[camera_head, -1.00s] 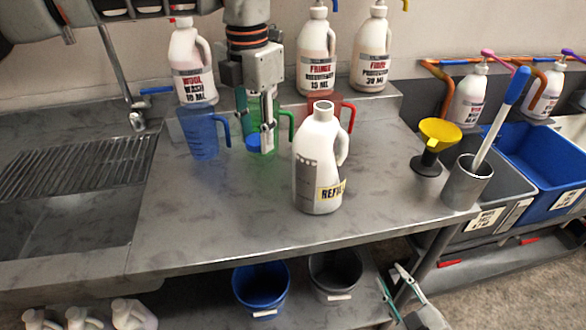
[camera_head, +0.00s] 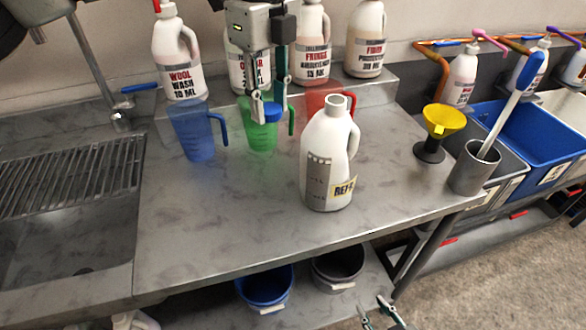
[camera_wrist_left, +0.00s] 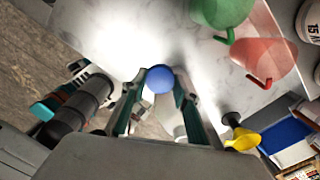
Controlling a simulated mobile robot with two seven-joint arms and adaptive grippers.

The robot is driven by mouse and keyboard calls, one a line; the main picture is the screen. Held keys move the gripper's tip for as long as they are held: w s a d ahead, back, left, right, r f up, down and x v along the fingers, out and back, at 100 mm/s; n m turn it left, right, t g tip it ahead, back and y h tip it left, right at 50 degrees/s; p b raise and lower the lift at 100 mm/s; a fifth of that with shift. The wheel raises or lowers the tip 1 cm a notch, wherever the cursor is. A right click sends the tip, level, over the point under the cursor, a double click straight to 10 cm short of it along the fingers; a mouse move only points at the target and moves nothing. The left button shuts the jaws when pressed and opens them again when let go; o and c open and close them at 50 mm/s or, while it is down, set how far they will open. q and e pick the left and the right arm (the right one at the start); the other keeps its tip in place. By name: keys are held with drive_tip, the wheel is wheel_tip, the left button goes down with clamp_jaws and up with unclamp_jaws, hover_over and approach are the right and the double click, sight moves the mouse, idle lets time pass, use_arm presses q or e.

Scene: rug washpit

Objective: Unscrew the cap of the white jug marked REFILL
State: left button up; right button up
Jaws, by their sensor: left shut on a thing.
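The white jug marked REFILL (camera_head: 322,165) stands upright on the steel counter, its label partly visible. Its neck is bare and open at the top. My left gripper (camera_head: 265,108) is shut on a blue cap (camera_head: 268,114) and holds it in the air, left of the jug and apart from it. In the left wrist view the blue cap (camera_wrist_left: 159,78) sits between the fingertips. My right gripper (camera_head: 371,304) is low at the bottom edge, in front of the counter, with its fingers apart and nothing visible between them.
Blue (camera_head: 196,135), green (camera_head: 262,138) and red (camera_head: 318,100) measuring jugs stand behind, near labelled white bottles. A yellow funnel (camera_head: 443,120) and a steel cylinder with a brush (camera_head: 474,168) stand on the right.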

sight(275, 186)
use_arm(q)
wheel_tip(275, 186, down, 19)
drive_tip(key=shift+f, duration=0.15)
idle(0.4)
drive_tip(key=shift+f, duration=0.1)
drive_tip(key=o, duration=0.8)
drive_tip(key=shift+f, duration=0.1)
drive_tip(key=o, duration=0.4)
wheel_tip(275, 186, up, 12)
drive_tip(key=shift+r, duration=0.2)
